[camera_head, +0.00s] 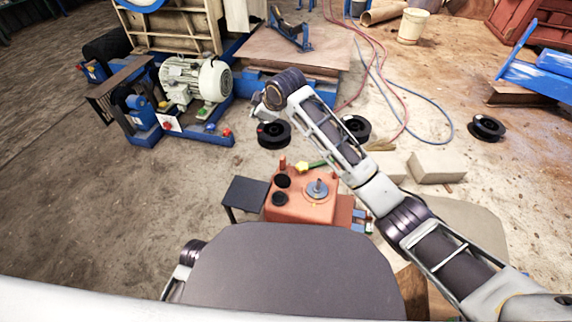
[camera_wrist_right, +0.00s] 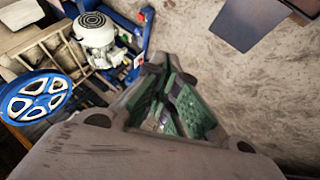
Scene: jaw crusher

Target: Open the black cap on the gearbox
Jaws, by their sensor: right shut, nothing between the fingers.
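The orange-red gearbox (camera_head: 300,209) stands on the floor in the middle of the head view. Two round black caps sit on the left of its top, an upper one (camera_head: 283,181) and a lower one (camera_head: 280,199). A grey round flange (camera_head: 317,189) is on the right of the top. My right arm passes beyond the gearbox, and its gripper (camera_head: 263,107) is above and behind it, well apart from the caps. In the wrist view the right gripper (camera_wrist_right: 178,108) has its green-padded fingers together and empty. My left gripper is not in view.
A dark plate on legs (camera_head: 246,193) stands left of the gearbox. A motor (camera_head: 195,80) on a blue frame is at the upper left; the wrist view shows it too (camera_wrist_right: 96,32). Black spools (camera_head: 273,134) and pale blocks (camera_head: 437,166) lie around. Floor left of the plate is clear.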

